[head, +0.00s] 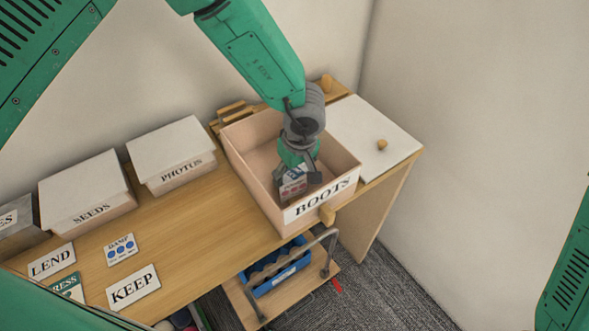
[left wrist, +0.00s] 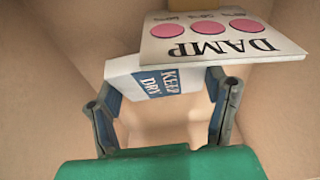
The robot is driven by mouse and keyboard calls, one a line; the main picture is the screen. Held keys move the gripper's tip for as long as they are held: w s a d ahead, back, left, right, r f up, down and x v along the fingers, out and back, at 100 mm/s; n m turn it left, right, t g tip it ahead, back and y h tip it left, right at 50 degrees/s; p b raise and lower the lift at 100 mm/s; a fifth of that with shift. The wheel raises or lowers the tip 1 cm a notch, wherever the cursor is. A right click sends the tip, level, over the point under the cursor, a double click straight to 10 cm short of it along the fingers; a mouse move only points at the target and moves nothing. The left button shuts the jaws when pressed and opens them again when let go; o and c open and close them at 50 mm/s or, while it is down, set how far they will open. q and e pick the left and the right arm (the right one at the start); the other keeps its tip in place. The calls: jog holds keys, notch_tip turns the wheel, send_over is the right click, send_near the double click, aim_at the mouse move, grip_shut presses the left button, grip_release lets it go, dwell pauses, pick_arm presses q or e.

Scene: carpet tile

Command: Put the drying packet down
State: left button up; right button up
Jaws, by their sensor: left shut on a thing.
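The drying packet (left wrist: 122,86) is a small white packet with a blue "KEEP DRY" label in the left wrist view. My left gripper (head: 298,176) is shut on it, one finger at each side. The gripper points down inside the open box marked BOOTS (head: 252,176). In the head view the fingers and a card mostly hide the packet. The card, marked DAMP with pink dots (left wrist: 200,45), is right by the packet and overlaps its edge in the wrist view. I cannot tell whether packet and card touch, or whether the packet touches the box floor. My right gripper is out of view.
A white lid with a wooden knob (head: 365,135) lies right of the box. Lidded boxes marked PHOTOS (head: 172,150) and SEEDS (head: 88,190) stand left. Cards GAME (head: 121,250), LEND (head: 52,262) and KEEP (head: 133,288) lie on the desk. A blue bin (head: 280,272) sits below.

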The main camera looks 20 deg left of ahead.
aim_at(301, 175)
pick_arm(q)
jog(key=shift+f, duration=0.15)
jog(key=o, duration=1.2)
jog(key=shift+o, duration=0.2)
jog(key=shift+b, duration=0.75)
notch_tip(301, 175, up, 14)
jog(key=d, duration=0.1)
jog(key=shift+s+d+f, duration=0.15)
jog(key=shift+s+d, duration=0.25)
jog(key=shift+s, duration=0.05)
jog(key=shift+f, duration=0.1)
